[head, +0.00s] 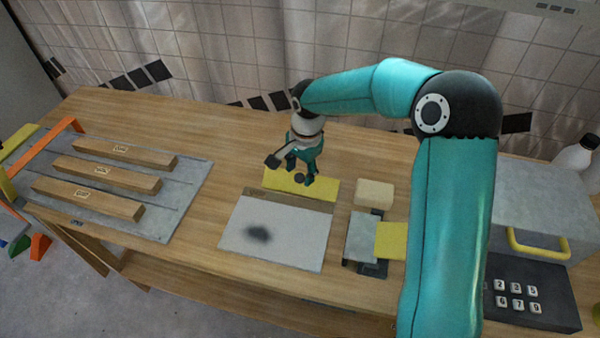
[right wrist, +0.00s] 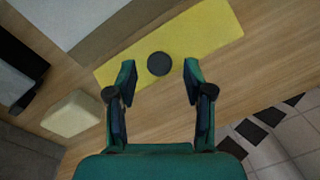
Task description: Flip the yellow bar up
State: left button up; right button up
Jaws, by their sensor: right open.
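The yellow bar (head: 318,190) lies along the far edge of a light grey panel (head: 275,235) in the middle of the table. It also shows in the right wrist view (right wrist: 210,32), with a round dark knob (right wrist: 159,64) near its near edge. My right gripper (head: 297,178) is over the bar, pointing down, with its fingers spread. In the right wrist view the open fingertips (right wrist: 160,72) are on either side of the knob, with gaps to it. I cannot tell how high the tips are above the bar. My left gripper is not in view.
A beige block (head: 375,194) and a grey switch plate with a yellow flap (head: 391,240) sit right of the panel. A grey tray with wooden bars (head: 115,150) is at left. A grey box with a yellow handle (head: 540,246) and a keypad (head: 515,300) are at right.

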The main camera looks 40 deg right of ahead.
aim_at(294, 205)
jog(key=shift+f, duration=0.8)
jog(key=shift+c, duration=0.4)
grip_shut()
jog(key=shift+f+b, duration=0.1)
jog(key=shift+b, duration=0.2)
jog(key=s+a+t+h+b, duration=0.1)
jog(key=t+h+b, duration=0.1)
jog(key=b, duration=0.9)
jog(key=s+a+f+t+h+b, duration=0.1)
jog(key=t+h+b, duration=0.1)
jog(key=b, duration=0.9)
jog(key=s+a+t+h+b, duration=0.1)
jog(key=a+t+h+b, duration=0.1)
jog(key=b, duration=0.9)
jog(key=shift+s+a+f+n+t+h, duration=0.1)
jog(key=shift+s+f+n+t+h, duration=0.2)
jog(key=shift+h, duration=0.5)
jog(key=shift+t+b, duration=0.3)
jog(key=shift+b, duration=0.6)
jog(key=shift+a+h, duration=0.1)
jog(key=shift+h, duration=0.2)
jog(key=shift+o, duration=0.4)
grip_release()
jog(key=shift+r, duration=0.1)
